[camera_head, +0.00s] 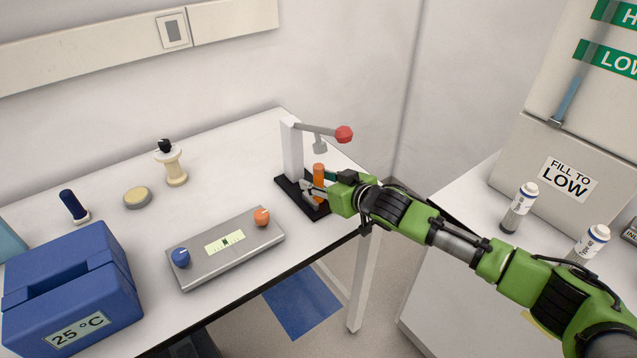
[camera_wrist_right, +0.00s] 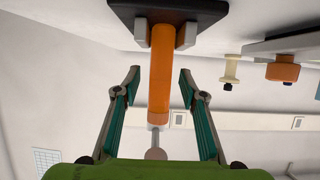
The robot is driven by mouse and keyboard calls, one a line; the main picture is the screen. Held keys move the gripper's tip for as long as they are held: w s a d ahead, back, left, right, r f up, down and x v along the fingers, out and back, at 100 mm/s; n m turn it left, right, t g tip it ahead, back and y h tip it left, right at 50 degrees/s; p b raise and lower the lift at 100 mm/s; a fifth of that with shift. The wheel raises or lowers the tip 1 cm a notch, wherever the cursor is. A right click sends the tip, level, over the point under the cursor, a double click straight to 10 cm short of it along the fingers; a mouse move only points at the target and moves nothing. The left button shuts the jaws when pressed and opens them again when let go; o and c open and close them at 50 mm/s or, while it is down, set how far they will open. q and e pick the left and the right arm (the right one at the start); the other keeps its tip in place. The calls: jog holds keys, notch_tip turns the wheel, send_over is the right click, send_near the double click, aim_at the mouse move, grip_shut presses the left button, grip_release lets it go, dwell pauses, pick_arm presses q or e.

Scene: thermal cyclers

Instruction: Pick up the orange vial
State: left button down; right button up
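The orange vial (camera_head: 319,172) stands upright on the black base (camera_head: 287,187) of a small stand with a white column. My right gripper (camera_head: 310,192) is at the vial from the right and partly covers its lower part. In the right wrist view, which looks inverted, the vial (camera_wrist_right: 160,75) appears between the two spread fingers (camera_wrist_right: 160,72). A gap shows on each side, and neither finger touches it. How deep the vial sits between the fingers is hard to tell. My left gripper is not in view.
The stand's grey lever with a red knob (camera_head: 344,134) hangs just above the vial. A grey device (camera_head: 228,262) with blue and orange knobs lies left of the stand. A blue 25 °C box (camera_head: 70,285) is at far left. The white table (camera_head: 228,165) has free room behind the device.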

grip_shut()
